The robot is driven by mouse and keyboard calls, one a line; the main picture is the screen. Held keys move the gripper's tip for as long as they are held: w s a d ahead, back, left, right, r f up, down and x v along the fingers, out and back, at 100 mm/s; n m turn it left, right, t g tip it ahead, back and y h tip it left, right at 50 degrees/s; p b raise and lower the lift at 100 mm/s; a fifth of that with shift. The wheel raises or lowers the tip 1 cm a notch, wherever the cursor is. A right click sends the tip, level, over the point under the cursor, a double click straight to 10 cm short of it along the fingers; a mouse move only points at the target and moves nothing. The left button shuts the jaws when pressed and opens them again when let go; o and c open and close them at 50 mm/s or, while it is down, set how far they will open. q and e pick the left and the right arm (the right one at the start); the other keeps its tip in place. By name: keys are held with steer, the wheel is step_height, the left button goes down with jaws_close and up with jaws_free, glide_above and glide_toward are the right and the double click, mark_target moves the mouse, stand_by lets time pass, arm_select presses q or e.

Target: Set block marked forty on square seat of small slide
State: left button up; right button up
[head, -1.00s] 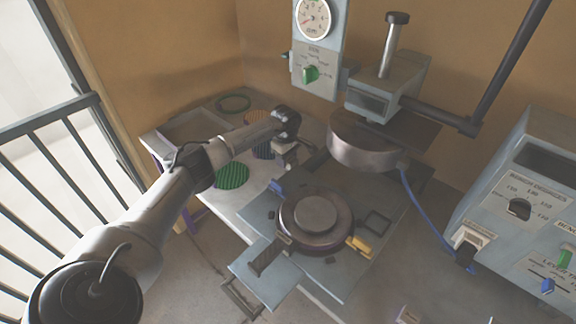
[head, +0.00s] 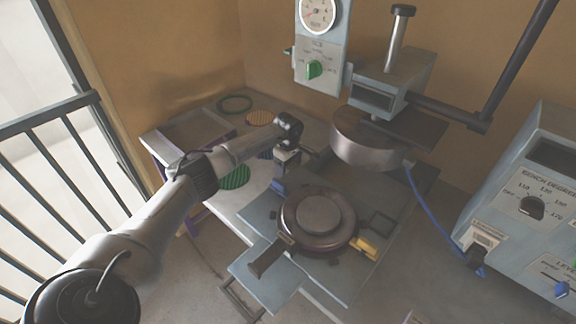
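My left gripper (head: 287,166) points down over the pale table, near the back left edge of the press's grey base plate (head: 335,270). Its fingers are small and dark here, and I cannot tell whether they are open or hold anything. I cannot make out a block marked forty; no such marking is readable. A light blue-grey slide-like plate (head: 270,285) juts out at the front left. My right gripper is not in view.
A green ribbed disc (head: 236,178), an orange disc (head: 259,118) and a green ring (head: 235,104) lie on the table. The heavy upper press head (head: 366,140) hangs over the plate's back. A yellow piece (head: 364,247) sits beside the platen. A control box (head: 530,200) stands at right.

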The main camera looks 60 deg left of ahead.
arm_select(q)
steer(key=shift+r, duration=0.4)
steer(key=shift+o, duration=0.4)
step_height(320, 180, up, 7)
steer(key=shift+r+p, duration=0.1)
steer(key=shift+p, duration=0.95)
